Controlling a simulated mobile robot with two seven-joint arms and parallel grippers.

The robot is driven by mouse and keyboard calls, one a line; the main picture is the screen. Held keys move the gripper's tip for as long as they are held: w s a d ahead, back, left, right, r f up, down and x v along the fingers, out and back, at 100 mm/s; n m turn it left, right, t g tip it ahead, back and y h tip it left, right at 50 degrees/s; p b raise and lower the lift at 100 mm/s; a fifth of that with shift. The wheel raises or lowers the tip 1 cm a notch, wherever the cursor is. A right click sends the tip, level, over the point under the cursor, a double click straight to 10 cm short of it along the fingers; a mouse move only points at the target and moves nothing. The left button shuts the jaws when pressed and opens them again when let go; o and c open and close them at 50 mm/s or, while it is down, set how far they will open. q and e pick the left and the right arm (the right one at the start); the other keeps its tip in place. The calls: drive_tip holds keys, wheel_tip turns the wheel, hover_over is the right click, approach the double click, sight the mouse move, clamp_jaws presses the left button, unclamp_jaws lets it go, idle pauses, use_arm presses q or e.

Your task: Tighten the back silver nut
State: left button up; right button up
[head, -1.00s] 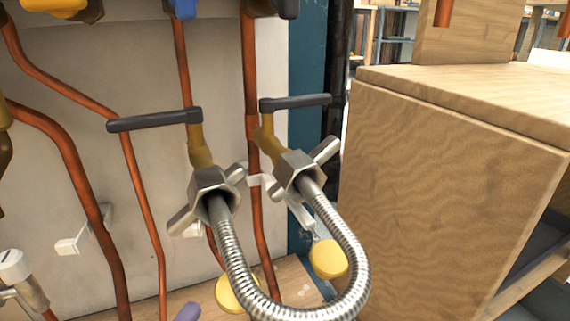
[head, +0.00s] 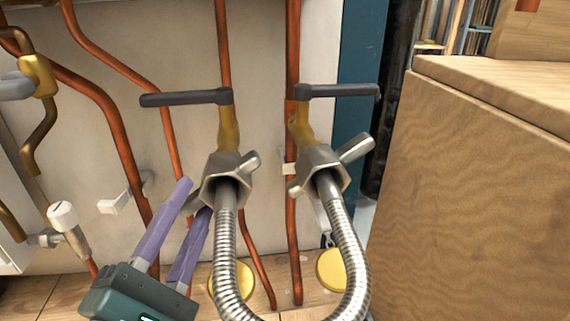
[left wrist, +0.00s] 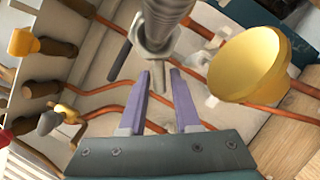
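Two silver winged hex nuts join a braided silver hose (head: 352,270) to brass valves with dark lever handles. The left nut (head: 222,180) and the right nut (head: 320,170) sit side by side in the head view; I cannot tell for certain which is the back one. My left gripper (head: 194,197), with purple fingers, is open and empty, just below and left of the left nut. In the left wrist view, a silver nut (left wrist: 155,45) is just beyond the open fingertips (left wrist: 161,76). The left nut's lower wing is hard to make out. My right gripper is not in view.
Copper pipes (head: 118,130) run down the pale back wall. A white-capped valve (head: 62,215) stands at left. Yellow discs (head: 331,270) lie low behind the hose. A wooden cabinet (head: 470,190) blocks the right side.

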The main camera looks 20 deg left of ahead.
use_arm(q)
drive_tip(key=shift+w+a+r, duration=0.15)
drive_tip(key=shift+w+a, duration=0.05)
drive_tip(key=shift+w, duration=0.4)
clamp_jaws()
